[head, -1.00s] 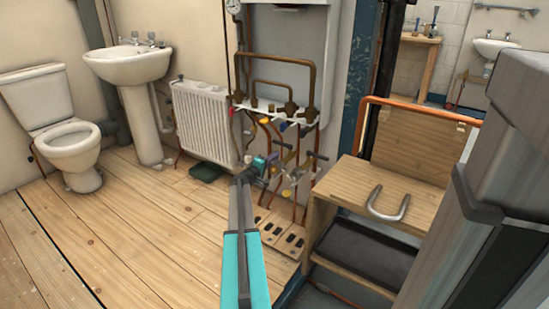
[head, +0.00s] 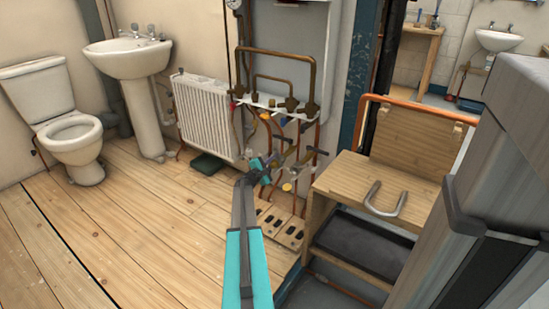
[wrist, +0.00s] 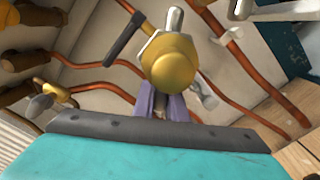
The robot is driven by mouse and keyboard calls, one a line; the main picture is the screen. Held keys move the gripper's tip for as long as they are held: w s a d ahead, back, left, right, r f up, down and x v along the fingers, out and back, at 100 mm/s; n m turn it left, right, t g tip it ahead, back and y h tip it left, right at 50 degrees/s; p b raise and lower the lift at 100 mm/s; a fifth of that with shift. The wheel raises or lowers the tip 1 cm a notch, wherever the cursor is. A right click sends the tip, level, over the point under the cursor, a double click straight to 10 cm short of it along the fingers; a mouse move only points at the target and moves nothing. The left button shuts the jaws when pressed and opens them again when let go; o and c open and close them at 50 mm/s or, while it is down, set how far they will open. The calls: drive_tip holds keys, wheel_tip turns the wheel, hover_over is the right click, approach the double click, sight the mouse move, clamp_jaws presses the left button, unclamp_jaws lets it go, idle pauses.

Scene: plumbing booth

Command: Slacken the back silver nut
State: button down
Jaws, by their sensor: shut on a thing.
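My gripper (head: 263,165) is at the front of the pipework below the boiler, beside the radiator's right end. The fingertips run behind this brass end and are hidden. A silver stem (wrist: 174,18) stands up from the fitting. The fingers are shut on the fitting, but I cannot tell which part lies between them.
Copper pipes (wrist: 215,92) and a dark lever handle (wrist: 124,40) crowd round my gripper. A brass valve with a silver wing handle (wrist: 40,104) is at left. The radiator (head: 205,117) stands left of the pipes; a wooden cabinet (head: 345,178) stands right. The floor (head: 130,215) in front is clear.

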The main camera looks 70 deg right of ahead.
drive_tip(key=shift+w+n, duration=0.15)
drive_tip(key=shift+n, duration=0.25)
drive_tip(key=c, duration=1.9)
unclamp_jaws()
drive_tip(key=shift+o, duration=0.5)
drive_tip(key=shift+f, duration=0.1)
drive_tip(key=shift+a, duration=0.1)
drive_tip(key=p+v, duration=0.3)
drive_tip(key=v, duration=1)
drive_tip(key=shift+a, duration=0.3)
